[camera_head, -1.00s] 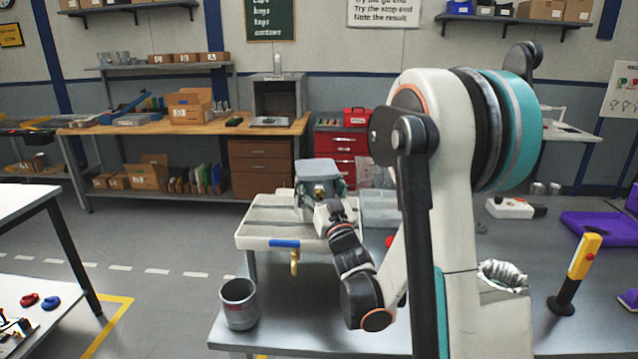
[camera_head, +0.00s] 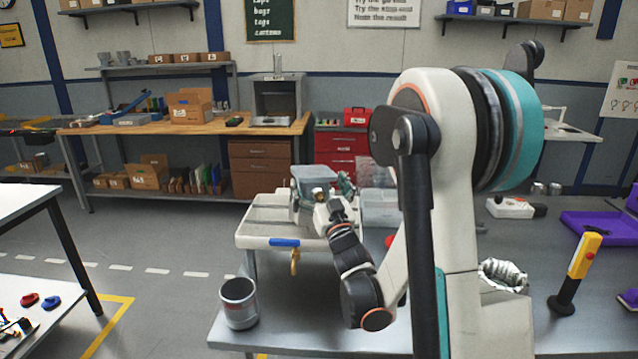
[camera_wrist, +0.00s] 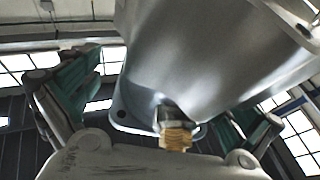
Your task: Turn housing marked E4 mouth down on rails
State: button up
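A grey metal housing (camera_head: 313,173) is above the pale tray (camera_head: 262,241) on the bench. In the wrist view the housing (camera_wrist: 200,50) fills the upper middle, with a brass fitting below it. My gripper (camera_head: 324,190) has its green-padded fingers on either side of the housing and appears shut on it. In the wrist view the gripper (camera_wrist: 165,97) shows a finger at left and right; the contact is partly hidden. No E4 mark is legible. I cannot tell which way the mouth faces, or clearly make out the rails.
A grey cup (camera_head: 239,304) stands at the bench's front left corner. A clear bin (camera_head: 380,207) is right of the tray. A yellow-topped post (camera_head: 580,262) and a purple tray (camera_head: 598,228) are at right. My arm hides the bench middle.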

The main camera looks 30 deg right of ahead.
jog(key=shift+r+p, duration=0.3)
jog(key=shift+r, duration=4.7)
